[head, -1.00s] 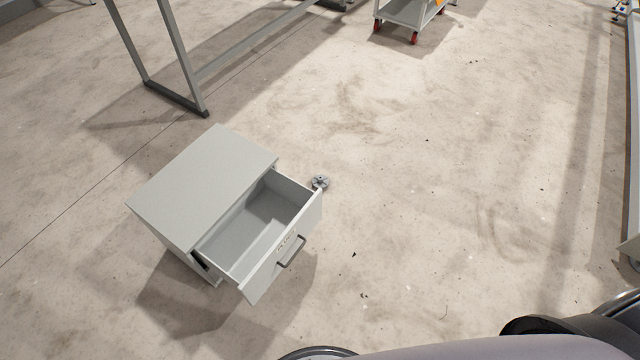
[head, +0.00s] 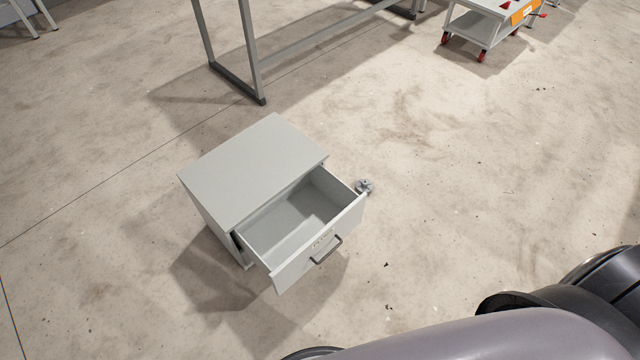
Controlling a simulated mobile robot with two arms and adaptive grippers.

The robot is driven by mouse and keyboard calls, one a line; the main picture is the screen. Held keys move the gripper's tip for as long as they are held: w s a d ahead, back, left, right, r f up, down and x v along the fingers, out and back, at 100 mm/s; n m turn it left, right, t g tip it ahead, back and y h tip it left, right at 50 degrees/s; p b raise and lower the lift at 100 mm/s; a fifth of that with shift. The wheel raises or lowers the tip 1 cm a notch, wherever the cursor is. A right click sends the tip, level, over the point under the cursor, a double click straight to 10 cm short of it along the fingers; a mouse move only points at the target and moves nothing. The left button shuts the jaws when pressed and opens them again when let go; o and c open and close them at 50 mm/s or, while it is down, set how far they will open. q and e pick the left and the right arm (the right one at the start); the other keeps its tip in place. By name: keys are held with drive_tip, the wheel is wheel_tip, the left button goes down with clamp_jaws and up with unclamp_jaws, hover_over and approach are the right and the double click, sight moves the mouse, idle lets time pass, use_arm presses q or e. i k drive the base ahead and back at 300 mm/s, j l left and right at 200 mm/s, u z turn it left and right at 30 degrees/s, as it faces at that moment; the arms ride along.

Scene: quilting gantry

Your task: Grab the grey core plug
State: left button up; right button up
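A small grey round piece with notched edges, which looks like the core plug (head: 365,187), lies on the floor just beyond the far right corner of an open drawer. The drawer (head: 318,250) is pulled out of a light grey cabinet (head: 252,165) and looks empty inside. The drawer front has a dark handle and a small label. Neither of my grippers shows in the head view. Part of my own body shows at the bottom right.
A grey metal frame (head: 250,60) stands on the floor behind the cabinet. A white cart (head: 485,25) with red wheels and an orange panel stands at the top right. The concrete floor (head: 480,170) right of the cabinet is mostly clear.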

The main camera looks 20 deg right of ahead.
sight(363, 185)
drive_tip(key=i+l+u, duration=0.15)
drive_tip(key=l+u, duration=0.5)
drive_tip(key=u, duration=0.15)
drive_tip(key=i+l+u, duration=0.1)
drive_tip(key=l+u, duration=0.75)
drive_tip(key=k+l+u, duration=0.1)
drive_tip(key=u, duration=0.3)
drive_tip(key=l, duration=0.15)
